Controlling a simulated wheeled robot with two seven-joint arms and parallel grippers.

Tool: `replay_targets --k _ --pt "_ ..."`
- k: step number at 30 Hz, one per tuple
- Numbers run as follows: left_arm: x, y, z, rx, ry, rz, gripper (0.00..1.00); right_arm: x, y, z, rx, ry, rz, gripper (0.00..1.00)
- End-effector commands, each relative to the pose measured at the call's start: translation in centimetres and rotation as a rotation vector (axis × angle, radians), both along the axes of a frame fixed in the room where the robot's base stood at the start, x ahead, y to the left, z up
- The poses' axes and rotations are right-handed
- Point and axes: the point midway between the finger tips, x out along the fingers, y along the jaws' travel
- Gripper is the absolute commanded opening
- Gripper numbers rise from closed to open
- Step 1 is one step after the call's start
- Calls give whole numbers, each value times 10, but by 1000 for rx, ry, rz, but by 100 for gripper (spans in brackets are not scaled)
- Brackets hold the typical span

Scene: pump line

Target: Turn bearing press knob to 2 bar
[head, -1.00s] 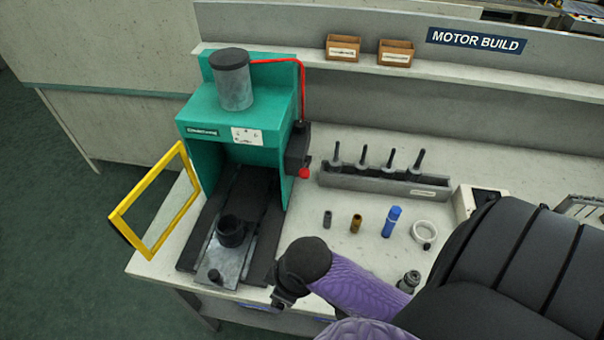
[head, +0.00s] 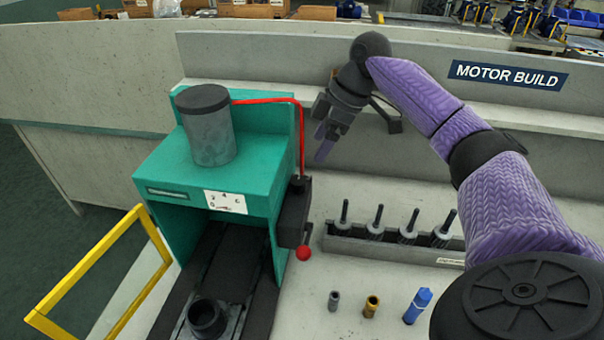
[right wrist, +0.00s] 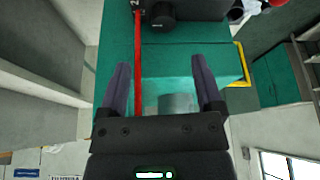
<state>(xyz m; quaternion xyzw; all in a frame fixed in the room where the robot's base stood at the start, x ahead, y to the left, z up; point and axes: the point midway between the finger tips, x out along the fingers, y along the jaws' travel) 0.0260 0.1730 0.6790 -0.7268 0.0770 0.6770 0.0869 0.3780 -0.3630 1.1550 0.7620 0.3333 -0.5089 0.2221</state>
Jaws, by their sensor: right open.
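The teal bearing press (head: 205,165) stands at left on the bench, with a grey cylinder (head: 210,130) on top. A small black knob (head: 300,184) tops the black box on its right side, by the red hose (head: 302,140). A white numbered card (head: 225,201) is on the press front; its reading is too small to tell. My right gripper (head: 323,142) is open and empty, above and behind the box, apart from it. In the right wrist view its fingers (right wrist: 160,62) are spread, with the press beyond and a black round part (right wrist: 162,11) at the top edge. My left gripper is out of view.
A red-tipped lever (head: 304,253) sticks out from the box. A rack of upright tools (head: 395,247) stands to the right, with small parts in front, including a blue one (head: 417,305). A yellow guard frame (head: 100,270) stands open at left.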

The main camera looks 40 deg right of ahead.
Motion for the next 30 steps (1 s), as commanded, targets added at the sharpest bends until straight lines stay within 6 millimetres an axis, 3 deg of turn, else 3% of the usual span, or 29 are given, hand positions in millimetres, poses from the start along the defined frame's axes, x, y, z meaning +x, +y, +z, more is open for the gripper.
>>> replay_targets --k 12,23,30 --pt "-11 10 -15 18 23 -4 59 22 25 -79 2 2 1 84" --pt "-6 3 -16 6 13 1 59 25 28 -88 -1 1 0 84" --pt "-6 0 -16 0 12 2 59 25 28 -88 -1 1 0 33"
